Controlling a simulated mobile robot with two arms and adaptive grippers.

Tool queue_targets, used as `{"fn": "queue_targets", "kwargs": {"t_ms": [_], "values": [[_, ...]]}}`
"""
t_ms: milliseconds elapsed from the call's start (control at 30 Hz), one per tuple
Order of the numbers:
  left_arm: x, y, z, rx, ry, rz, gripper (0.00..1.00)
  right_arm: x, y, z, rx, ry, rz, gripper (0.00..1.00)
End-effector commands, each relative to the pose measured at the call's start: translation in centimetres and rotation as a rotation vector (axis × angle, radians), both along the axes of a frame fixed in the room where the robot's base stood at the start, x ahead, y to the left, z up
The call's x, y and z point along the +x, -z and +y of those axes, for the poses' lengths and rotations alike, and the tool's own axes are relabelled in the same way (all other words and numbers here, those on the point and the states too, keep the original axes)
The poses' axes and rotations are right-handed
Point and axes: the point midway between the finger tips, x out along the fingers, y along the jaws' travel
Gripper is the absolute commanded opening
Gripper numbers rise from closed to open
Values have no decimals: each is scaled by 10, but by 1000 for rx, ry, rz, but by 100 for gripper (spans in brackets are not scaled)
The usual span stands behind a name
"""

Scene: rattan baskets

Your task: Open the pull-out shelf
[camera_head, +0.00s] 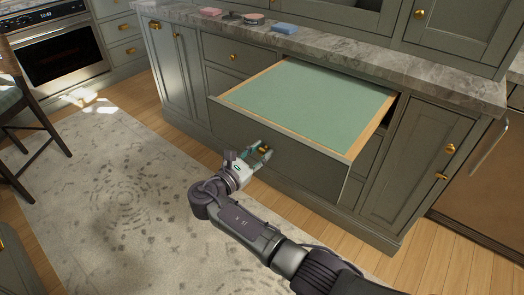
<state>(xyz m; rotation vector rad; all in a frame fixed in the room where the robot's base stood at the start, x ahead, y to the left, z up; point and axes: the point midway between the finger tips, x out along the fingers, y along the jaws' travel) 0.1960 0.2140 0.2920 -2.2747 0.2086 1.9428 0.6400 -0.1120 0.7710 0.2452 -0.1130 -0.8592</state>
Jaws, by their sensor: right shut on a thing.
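The pull-out shelf (310,98) is a wide drawer in the grey-green cabinet with a green inner surface and light wood sides. It stands well out from the cabinet, and its inside looks empty. My right gripper (262,152) is at the middle of its front panel (300,152), shut on the small brass knob (265,150). The fingers partly hide the knob. My left gripper is not in view.
A grey stone countertop (380,62) runs above the drawer, with a blue block (284,28) and several small items on it. Closed doors (415,165) flank the drawer. An oven (62,52) and a chair (25,110) are at left. A pale rug (110,180) covers the floor.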

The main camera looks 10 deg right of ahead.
Motion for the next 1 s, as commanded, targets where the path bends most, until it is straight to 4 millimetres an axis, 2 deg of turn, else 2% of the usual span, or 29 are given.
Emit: {"fn": "queue_targets", "kwargs": {"t_ms": [100,133,300,667,767,1000], "values": [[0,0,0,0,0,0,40,-1,2,0,1,1,3,0],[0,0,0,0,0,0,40,-1,2,0,1,1,3,33],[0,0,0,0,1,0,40,0,1,-1,0,1,2,57],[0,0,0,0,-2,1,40,0,-5,0,1,0,-2,57],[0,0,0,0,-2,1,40,1,-19,0,2,-1,-4,57],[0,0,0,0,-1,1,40,0,-66,-1,2,1,-4,57]]}}
